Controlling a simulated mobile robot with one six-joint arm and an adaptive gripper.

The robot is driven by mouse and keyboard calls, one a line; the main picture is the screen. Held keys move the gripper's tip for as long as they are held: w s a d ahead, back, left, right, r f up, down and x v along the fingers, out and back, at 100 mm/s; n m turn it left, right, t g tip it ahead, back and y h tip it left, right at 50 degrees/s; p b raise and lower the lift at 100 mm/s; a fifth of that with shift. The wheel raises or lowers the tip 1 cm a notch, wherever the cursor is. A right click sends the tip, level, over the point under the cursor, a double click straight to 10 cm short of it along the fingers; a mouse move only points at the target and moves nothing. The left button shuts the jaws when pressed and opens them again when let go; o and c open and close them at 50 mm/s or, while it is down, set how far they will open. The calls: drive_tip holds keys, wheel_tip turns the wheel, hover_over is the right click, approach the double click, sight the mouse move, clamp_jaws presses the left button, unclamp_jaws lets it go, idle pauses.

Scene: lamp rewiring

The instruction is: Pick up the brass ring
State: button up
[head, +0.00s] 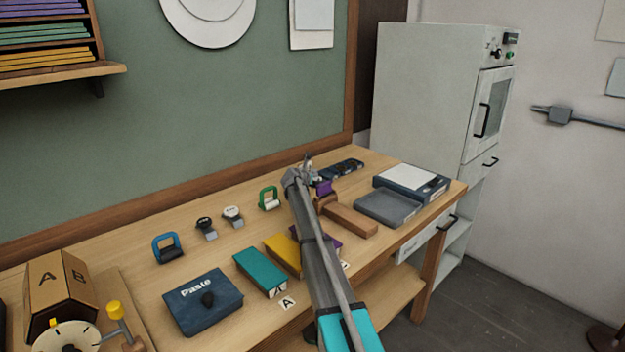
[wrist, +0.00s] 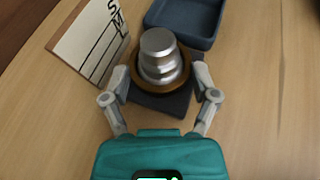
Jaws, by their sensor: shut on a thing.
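In the wrist view the brass ring (wrist: 158,90) sits around the lower part of a silver stepped post (wrist: 160,55), on a dark square base (wrist: 160,104). My gripper (wrist: 161,80) has one finger on each side of the ring and is shut on it. The ring looks level and low on the post; I cannot tell if it touches the base. In the head view my gripper (head: 303,172) is at the back of the bench, and my arm hides the ring and most of the post.
A card marked S, M, L (wrist: 92,42) stands left of the post, close to my left finger. A dark blue tray (wrist: 186,22) lies behind it. On the bench are a brown block (head: 350,220), a grey tray (head: 388,208), a teal block (head: 260,272) and a Paste box (head: 203,300).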

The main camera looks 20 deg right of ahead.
drive_tip(key=shift+r, duration=0.15)
wheel_tip(320, 180, up, 2)
drive_tip(key=shift+r+p, duration=0.1)
drive_tip(key=shift+p, duration=1.1)
drive_tip(key=s+d+r+p, duration=0.4)
drive_tip(key=s+r+p, duration=0.6)
drive_tip(key=s, duration=0.3)
drive_tip(key=shift+d+r, duration=0.2)
drive_tip(key=shift+d, duration=0.2)
drive_tip(key=shift+s+d, duration=0.1)
